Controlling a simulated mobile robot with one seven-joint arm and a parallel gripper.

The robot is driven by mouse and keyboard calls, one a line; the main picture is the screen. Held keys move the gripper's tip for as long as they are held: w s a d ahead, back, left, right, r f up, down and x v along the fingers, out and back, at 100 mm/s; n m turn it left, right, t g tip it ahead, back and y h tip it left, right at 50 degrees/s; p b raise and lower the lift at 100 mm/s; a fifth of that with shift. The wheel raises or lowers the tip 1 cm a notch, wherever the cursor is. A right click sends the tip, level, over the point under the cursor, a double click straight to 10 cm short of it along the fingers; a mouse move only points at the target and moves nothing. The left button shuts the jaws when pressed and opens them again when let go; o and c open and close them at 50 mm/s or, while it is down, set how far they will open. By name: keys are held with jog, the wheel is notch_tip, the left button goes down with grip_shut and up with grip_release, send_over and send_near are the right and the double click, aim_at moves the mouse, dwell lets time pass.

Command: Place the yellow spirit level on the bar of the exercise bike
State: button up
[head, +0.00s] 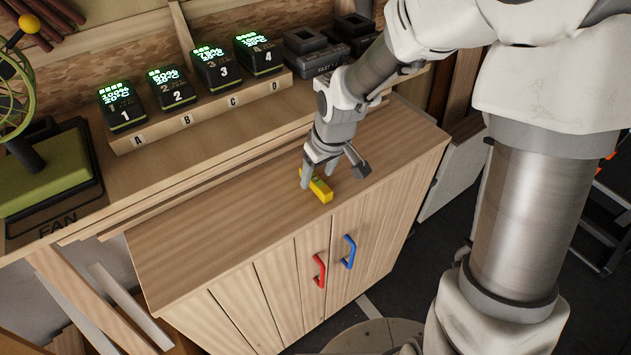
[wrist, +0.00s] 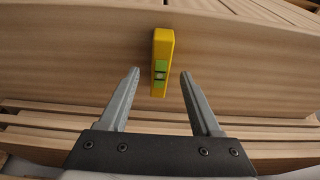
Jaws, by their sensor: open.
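The yellow spirit level (head: 317,187) lies on the wooden cabinet top (head: 220,215), close to its front edge. In the wrist view the level (wrist: 163,50) shows its green vial windows, and its near end lies just ahead of and between the fingertips. My gripper (head: 322,176) is open and empty, low over the cabinet top at the level; its two fingers also show apart in the wrist view (wrist: 160,76). In the head view a finger hides part of the level's left end. I see no exercise bike or its bar in either view.
Several numbered battery units (head: 172,88) stand on a wooden shelf (head: 200,107) behind the cabinet. A green fan (head: 45,165) stands at the left. Red (head: 319,271) and blue (head: 348,252) handles stick out from the cabinet front. The left part of the cabinet top is clear.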

jog(key=shift+x, duration=0.9)
jog(key=shift+c, duration=0.2)
grip_shut()
